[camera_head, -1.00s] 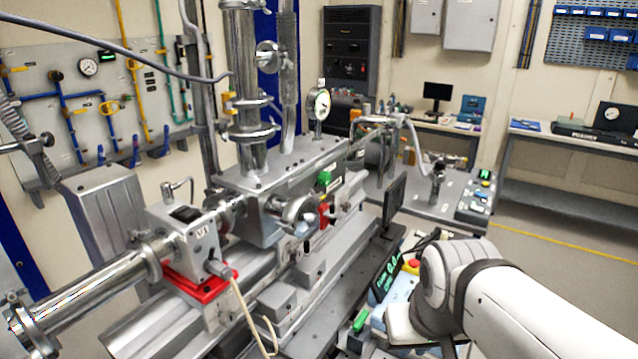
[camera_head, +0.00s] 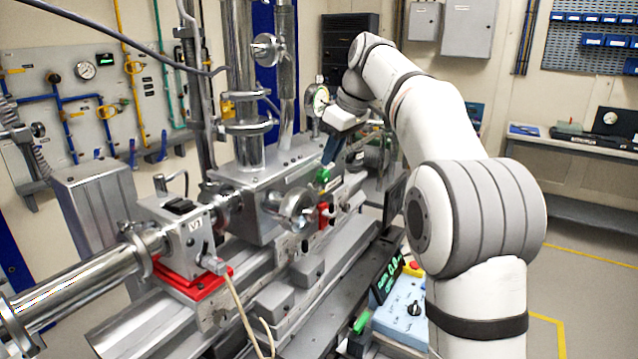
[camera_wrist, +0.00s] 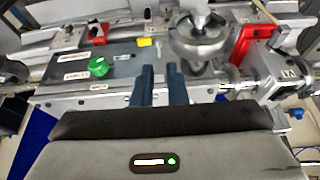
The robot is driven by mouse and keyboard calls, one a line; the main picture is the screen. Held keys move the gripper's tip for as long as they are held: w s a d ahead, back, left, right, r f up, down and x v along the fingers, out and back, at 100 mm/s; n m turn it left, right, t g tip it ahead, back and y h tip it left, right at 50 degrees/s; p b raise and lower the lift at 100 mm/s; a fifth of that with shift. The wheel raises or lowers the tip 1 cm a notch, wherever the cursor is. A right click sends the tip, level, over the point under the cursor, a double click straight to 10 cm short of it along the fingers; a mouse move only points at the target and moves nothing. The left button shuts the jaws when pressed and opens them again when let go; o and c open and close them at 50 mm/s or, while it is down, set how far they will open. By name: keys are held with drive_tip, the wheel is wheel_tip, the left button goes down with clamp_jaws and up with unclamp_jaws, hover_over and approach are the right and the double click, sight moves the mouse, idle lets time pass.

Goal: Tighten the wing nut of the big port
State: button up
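The big port appears to be the round metal clamped flange (camera_head: 292,208) on the side of the steel chamber (camera_head: 262,170). In the wrist view the flange (camera_wrist: 197,45) is just beyond and right of my fingertips. A small bright metal piece (camera_wrist: 201,20) on the flange looks like the wing nut, but its wings are not clear. My gripper (camera_head: 328,160) hangs over the chamber near the green knob. Its two blue fingers (camera_wrist: 158,68) are a little apart with nothing visible between them. They do not appear to touch the flange.
The green knob (camera_wrist: 99,66) is left of my fingers on the chamber. A red block (camera_wrist: 250,42) and the V1 valve box (camera_wrist: 284,73) lie to the right. A dial gauge (camera_head: 316,98) stands close behind my gripper. A cable (camera_head: 245,310) hangs in front.

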sight(315, 189)
drive_tip(key=x, duration=0.8)
drive_tip(key=shift+w+a+r+b, duration=0.1)
drive_tip(key=shift+w+r+b, duration=0.05)
drive_tip(key=shift+w+b, duration=0.15)
drive_tip(key=shift+c, duration=0.3)
clamp_jaws()
